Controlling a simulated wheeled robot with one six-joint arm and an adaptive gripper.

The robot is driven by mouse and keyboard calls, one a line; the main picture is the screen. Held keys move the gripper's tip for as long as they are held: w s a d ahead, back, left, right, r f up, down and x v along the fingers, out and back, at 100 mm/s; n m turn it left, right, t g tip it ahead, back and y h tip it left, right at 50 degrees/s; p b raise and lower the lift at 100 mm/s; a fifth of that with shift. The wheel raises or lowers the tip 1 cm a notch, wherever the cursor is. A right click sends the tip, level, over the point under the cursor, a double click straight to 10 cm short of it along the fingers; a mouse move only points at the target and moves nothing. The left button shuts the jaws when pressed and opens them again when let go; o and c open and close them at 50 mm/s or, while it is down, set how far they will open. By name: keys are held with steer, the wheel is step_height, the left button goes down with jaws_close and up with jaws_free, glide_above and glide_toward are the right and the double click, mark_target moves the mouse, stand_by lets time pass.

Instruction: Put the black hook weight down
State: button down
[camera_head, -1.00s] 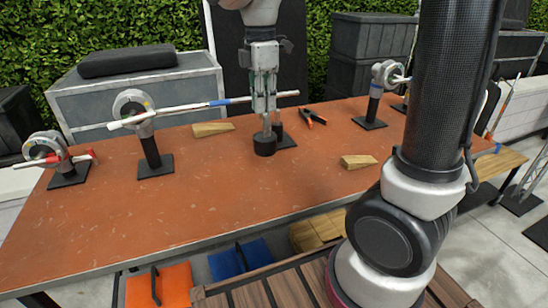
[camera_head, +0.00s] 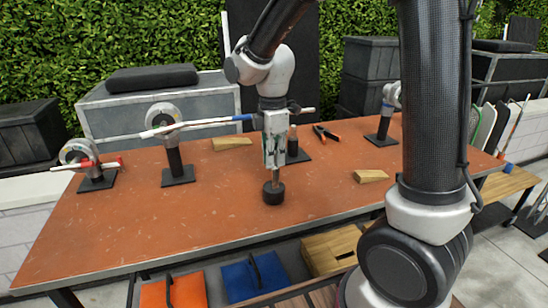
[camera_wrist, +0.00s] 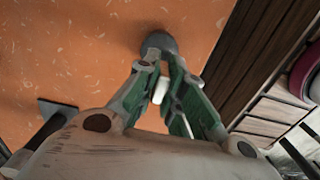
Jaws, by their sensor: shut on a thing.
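The black hook weight (camera_head: 274,194) is a short dark cylinder below my gripper (camera_head: 275,173), over the front middle of the orange-brown table (camera_head: 130,230). My gripper points down and is shut on its hook, which the fingers partly hide. In the wrist view the weight (camera_wrist: 159,42) shows as a dark round shape just past the tips of the fingers (camera_wrist: 158,58). Its underside looks at or very near the tabletop; I cannot tell whether it touches.
Stands with round clamps hold rods at the left, one stand (camera_head: 175,160) just left of my arm. Wooden wedges (camera_head: 231,143) (camera_head: 370,176) and pliers (camera_head: 326,134) lie on the table. Orange (camera_head: 175,291) and blue (camera_head: 255,276) boxes are below the front edge. The left front tabletop is clear.

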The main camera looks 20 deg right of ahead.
steer(key=shift+f, duration=0.2)
steer(key=c, duration=1.9)
jaws_free()
steer(key=o, duration=0.4)
step_height(320, 180, up, 11)
steer(key=shift+w+r, duration=0.1)
steer(key=shift+r, duration=0.05)
steer(key=s+d+m+t, duration=0.1)
steer(key=s+d+m, duration=0.4)
steer(key=s+m, duration=0.1)
steer(key=s+d+m+t, duration=0.2)
steer(key=s+d+m, duration=0.3)
steer(key=s+m, duration=0.1)
steer(key=s+d+r+m+t, duration=0.1)
steer(key=s+d+m, duration=0.4)
steer(key=s+m, duration=0.1)
steer(key=shift+s+t, duration=0.3)
steer(key=shift+s, duration=0.4)
